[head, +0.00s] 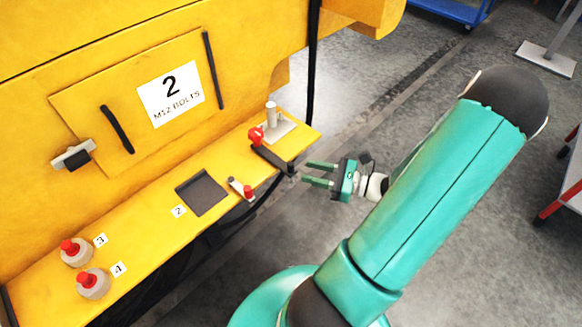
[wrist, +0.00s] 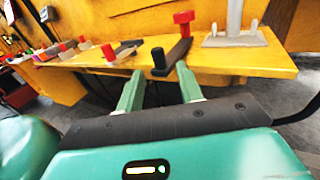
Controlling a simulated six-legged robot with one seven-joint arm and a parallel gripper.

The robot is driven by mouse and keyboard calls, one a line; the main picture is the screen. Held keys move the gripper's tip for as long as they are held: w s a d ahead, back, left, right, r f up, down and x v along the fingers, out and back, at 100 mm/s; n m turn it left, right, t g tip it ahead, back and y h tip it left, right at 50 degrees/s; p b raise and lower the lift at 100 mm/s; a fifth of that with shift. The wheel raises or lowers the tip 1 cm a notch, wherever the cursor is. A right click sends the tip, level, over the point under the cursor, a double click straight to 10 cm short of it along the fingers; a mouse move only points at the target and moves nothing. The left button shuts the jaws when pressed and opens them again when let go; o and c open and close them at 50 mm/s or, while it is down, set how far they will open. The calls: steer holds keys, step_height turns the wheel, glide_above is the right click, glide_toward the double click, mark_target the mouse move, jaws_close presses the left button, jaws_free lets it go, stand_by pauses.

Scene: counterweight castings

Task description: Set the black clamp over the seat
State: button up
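The black clamp (head: 270,157) is a dark bar on the yellow shelf, with a red knob (head: 256,136) at its inner end. Its outer end reaches past the shelf's front edge. In the wrist view the clamp (wrist: 177,52) shows with a black knob (wrist: 158,60) at its near end. My gripper (head: 307,173) is open and empty, just off the shelf edge. In the wrist view my fingertips (wrist: 161,82) stand apart, with the black knob ahead between them. A dark square plate (head: 203,193) lies on the shelf by label 2. I cannot tell which part is the seat.
A grey post on a base (head: 280,128) stands beside the clamp at the shelf's right end. A small red and white piece (head: 241,188) lies near the front edge. Red-topped knobs (head: 92,284) stand at left. The floor right of the shelf is clear around my gripper.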

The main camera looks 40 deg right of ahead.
mark_target(291, 168)
steer(key=x, duration=0.6)
steer(key=shift+w+a, duration=0.2)
jaws_close()
